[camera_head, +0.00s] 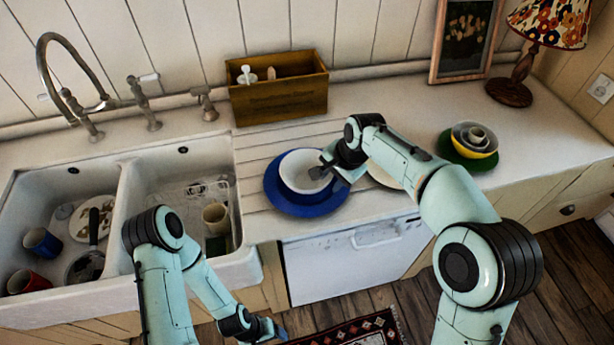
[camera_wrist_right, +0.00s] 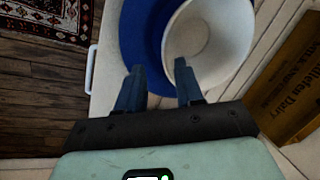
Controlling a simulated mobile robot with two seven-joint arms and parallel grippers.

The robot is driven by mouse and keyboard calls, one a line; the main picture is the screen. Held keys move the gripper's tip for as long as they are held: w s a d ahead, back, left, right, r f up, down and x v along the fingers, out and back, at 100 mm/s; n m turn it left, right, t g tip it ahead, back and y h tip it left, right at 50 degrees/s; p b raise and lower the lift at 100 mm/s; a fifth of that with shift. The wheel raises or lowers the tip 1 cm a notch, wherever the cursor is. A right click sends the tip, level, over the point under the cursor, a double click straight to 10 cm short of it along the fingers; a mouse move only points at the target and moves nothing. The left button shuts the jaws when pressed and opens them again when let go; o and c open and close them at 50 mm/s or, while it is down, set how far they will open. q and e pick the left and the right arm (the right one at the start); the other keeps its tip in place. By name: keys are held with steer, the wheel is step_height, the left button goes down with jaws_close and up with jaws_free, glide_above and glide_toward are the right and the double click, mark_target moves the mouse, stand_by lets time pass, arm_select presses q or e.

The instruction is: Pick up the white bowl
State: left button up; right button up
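The white bowl (camera_head: 302,170) stands upright on a blue plate (camera_head: 284,206) on the ribbed drainboard right of the sink. My right gripper (camera_head: 322,172) is at the bowl's right rim. In the right wrist view, the gripper (camera_wrist_right: 159,68) is open. One finger overlaps the inside of the white bowl (camera_wrist_right: 212,40), and the other is outside it over the blue plate (camera_wrist_right: 146,30). The rim passes between them; I cannot tell whether either finger touches it. My left gripper (camera_head: 279,331) is low in front of the counter, away from the bowl, its fingers too unclear to judge.
A wooden box (camera_head: 277,88) stands behind the bowl. A pale plate (camera_head: 386,174) lies partly hidden behind my right arm. Stacked bowls (camera_head: 471,139) sit on a green plate farther right. The double sink (camera_head: 120,215) holds dishes. A lamp (camera_head: 520,80) stands back right.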

mark_target(326, 185)
steer(key=x, duration=0.3)
steer(key=w+x, duration=0.1)
steer(key=x, duration=0.1)
steer(key=shift+w+a+f, duration=0.1)
steer(key=shift+a+f, duration=0.05)
steer(key=shift+f, duration=0.1)
steer(key=shift+r, duration=0.1)
jaws_close()
